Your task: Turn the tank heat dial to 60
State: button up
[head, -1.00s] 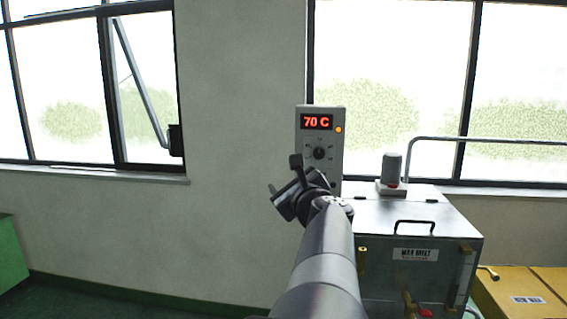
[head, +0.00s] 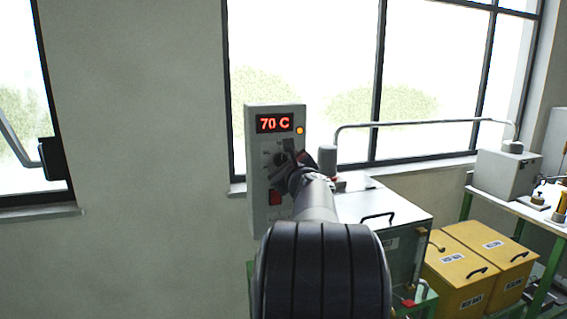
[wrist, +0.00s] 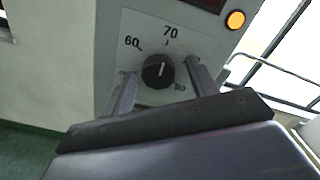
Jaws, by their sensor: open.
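The white line points up, close to 70. The grey control box (head: 262,218) shows a red "70 C" display (head: 275,123) in the head view. My gripper (wrist: 160,68) is open, with one finger either side of the knob in view; I cannot tell whether they touch it. In the head view, my gripper (head: 292,160) covers part of the dial.
An orange lamp (head: 300,131) glows beside the display and a red switch (head: 275,198) sits lower on the box. The metal wax tank (head: 400,215) stands at right, with yellow boxes (head: 465,265) beyond it. The wall left of the box is clear.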

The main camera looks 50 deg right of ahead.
jog(key=c, duration=1)
jog(key=shift+o, duration=0.2)
jog(key=shift+f+n+b, duration=0.1)
jog(key=shift+n+b, duration=0.2)
jog(key=shift+b, duration=0.05)
jog(key=shift+f+n+b, duration=0.15)
jog(key=shift+n+b, duration=0.65)
jog(key=shift+b, duration=0.2)
jog(key=n+b, duration=0.3)
jog(key=shift+n, duration=0.3)
jog(key=n+b, duration=0.3)
jog(key=n, duration=0.1)
jog(key=shift+b, duration=0.4)
jog(key=shift+n+b, duration=0.7)
jog(key=shift+n, duration=0.3)
jog(key=shift+r, duration=0.2)
